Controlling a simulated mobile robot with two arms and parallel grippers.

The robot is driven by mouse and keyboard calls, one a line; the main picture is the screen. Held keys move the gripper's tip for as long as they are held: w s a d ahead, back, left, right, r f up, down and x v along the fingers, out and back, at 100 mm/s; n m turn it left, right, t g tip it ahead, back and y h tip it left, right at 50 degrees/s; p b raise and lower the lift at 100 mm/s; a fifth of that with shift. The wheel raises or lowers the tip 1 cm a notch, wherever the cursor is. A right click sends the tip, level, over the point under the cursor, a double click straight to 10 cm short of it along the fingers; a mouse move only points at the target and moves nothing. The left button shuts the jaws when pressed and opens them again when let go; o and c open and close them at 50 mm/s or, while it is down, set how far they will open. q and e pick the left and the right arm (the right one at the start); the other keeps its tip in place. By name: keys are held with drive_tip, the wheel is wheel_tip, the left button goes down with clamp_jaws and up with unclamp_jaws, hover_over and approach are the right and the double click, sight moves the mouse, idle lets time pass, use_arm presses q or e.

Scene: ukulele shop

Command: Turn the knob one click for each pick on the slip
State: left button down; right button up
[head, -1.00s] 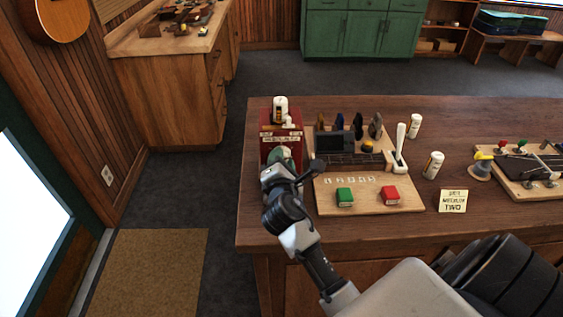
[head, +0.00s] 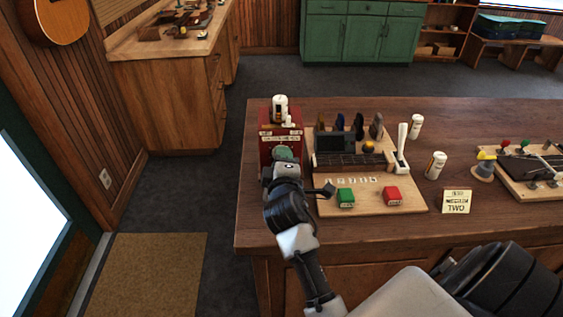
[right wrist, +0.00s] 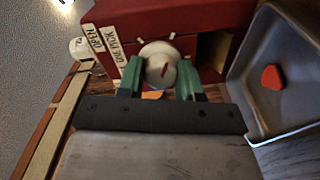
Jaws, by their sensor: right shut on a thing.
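The red dispenser box (head: 281,118) stands at the desk's left end. Its white round knob (right wrist: 160,60) with a red mark shows in the right wrist view, beside labels reading "OPEN" and "ONE PICK". My right gripper (right wrist: 161,76) has its green fingers on either side of the knob and is shut on it. In the head view the gripper (head: 286,157) hides the knob. The slip (head: 457,201) is a small cream card at the desk's front; its large word reads "TWO". My left gripper is not in view.
A grey tray (right wrist: 246,92) beside the box holds a red pick (right wrist: 272,77). White bottles stand further right.

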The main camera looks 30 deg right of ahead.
drive_tip(key=shift+m, duration=0.7)
drive_tip(key=o, duration=0.9)
